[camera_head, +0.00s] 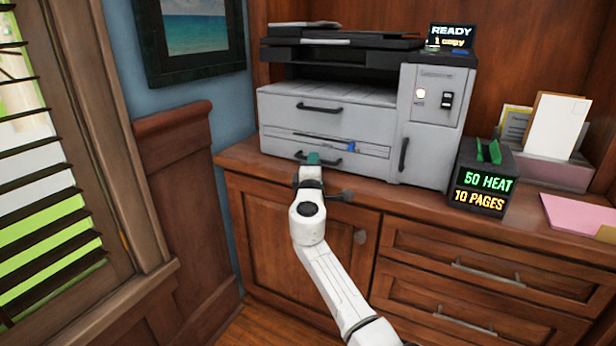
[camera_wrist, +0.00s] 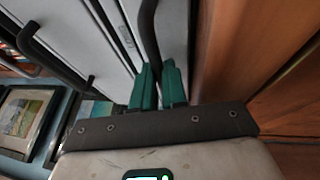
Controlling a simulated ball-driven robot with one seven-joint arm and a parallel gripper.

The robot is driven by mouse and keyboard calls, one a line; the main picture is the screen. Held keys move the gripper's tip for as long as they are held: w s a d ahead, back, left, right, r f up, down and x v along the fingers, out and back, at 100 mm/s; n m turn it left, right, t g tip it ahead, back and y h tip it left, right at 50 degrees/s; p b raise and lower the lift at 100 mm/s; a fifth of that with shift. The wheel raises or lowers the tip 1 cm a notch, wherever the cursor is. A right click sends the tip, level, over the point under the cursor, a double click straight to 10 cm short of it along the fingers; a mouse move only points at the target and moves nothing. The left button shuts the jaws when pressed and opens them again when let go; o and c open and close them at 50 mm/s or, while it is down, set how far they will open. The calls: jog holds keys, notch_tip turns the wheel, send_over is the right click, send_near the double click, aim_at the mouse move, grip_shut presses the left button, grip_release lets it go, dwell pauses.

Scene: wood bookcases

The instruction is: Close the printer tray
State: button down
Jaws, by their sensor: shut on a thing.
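The grey printer (camera_head: 330,92) stands on the wooden counter. Its lower tray (camera_head: 283,146) has a dark handle (camera_head: 331,161) low on its front. The tray front looks about flush with the body; a small gap I cannot judge. My gripper (camera_head: 313,158), with green fingers, is at this handle. In the wrist view the fingers (camera_wrist: 160,85) close around the dark curved handle (camera_wrist: 149,30), which runs between them. The fingers and wrist hide part of the handle and tray bottom in the head view.
The upper drawer handle (camera_head: 320,107) sits above; a dark handle also shows in the wrist view (camera_wrist: 48,55). The printer's side door handle (camera_head: 404,154) and a dark display box (camera_head: 484,178) are to the right. Cabinet drawers (camera_head: 480,262) lie below the counter.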

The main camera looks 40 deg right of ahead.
jog(key=shift+d, duration=0.15)
jog(key=c, duration=1.2)
grip_release()
jog(key=shift+w+d, duration=0.1)
jog(key=shift+d, duration=0.05)
jog(key=shift+o, duration=0.2)
jog(key=shift+f, duration=0.1)
jog(key=s+a+p, duration=0.3)
jog(key=a+p, duration=0.2)
jog(key=a, duration=0.4)
jog(key=s+a+p, duration=0.4)
jog(key=a+p, duration=0.2)
jog(key=a, duration=0.4)
jog(key=s+a+p, duration=0.4)
jog(key=a+p, duration=0.2)
jog(key=a, duration=0.3)
jog(key=shift+a, duration=0.15)
jog(key=shift+f, duration=0.1)
